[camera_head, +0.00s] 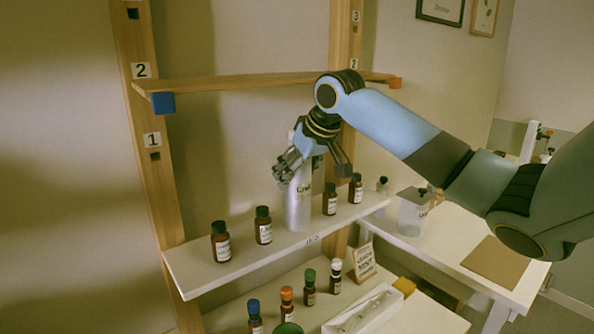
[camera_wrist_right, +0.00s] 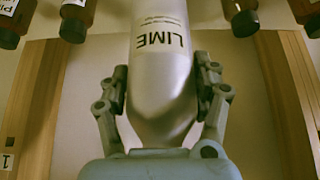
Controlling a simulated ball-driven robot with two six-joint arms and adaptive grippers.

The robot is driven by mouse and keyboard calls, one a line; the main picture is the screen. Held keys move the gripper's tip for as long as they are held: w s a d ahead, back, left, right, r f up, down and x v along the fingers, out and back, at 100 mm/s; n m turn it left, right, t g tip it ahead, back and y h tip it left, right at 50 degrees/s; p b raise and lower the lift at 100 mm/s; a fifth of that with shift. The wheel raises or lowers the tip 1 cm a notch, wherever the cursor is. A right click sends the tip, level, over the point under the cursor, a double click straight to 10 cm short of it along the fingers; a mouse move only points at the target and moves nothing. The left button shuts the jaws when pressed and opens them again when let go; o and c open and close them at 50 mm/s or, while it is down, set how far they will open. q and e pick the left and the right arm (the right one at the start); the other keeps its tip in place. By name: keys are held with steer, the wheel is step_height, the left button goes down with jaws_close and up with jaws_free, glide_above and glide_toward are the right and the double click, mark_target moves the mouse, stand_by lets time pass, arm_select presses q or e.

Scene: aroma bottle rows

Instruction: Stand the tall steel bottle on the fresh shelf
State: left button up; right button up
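The tall steel bottle (camera_head: 298,205) stands upright on the white shelf (camera_head: 195,272), in the row of brown bottles. In the right wrist view the bottle (camera_wrist_right: 162,75) shows the word LIME, upside down. My right gripper (camera_head: 315,168) is at the bottle's upper part, with its fingers spread on either side. In the wrist view the gripper (camera_wrist_right: 162,95) flanks the bottle's tapered end, and small gaps show beside the fingers. The small label on the shelf's front edge is too small to read. My left gripper is out of view.
Brown bottles stand left (camera_head: 263,226) and right (camera_head: 330,199) of the steel bottle, close to the gripper. A wooden shelf (camera_head: 240,82) is above. Below are several colour-capped bottles (camera_head: 309,288) and a white tray (camera_head: 362,312). A clear container (camera_head: 412,214) is on the right table.

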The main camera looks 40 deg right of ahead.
steer(key=o, duration=0.3)
steer(key=shift+d, duration=0.1)
steer(key=shift+o, duration=0.2)
steer(key=b+v, duration=0.3)
steer(key=v, duration=0.9)
steer(key=shift+r, duration=0.25)
steer(key=shift+f, duration=0.1)
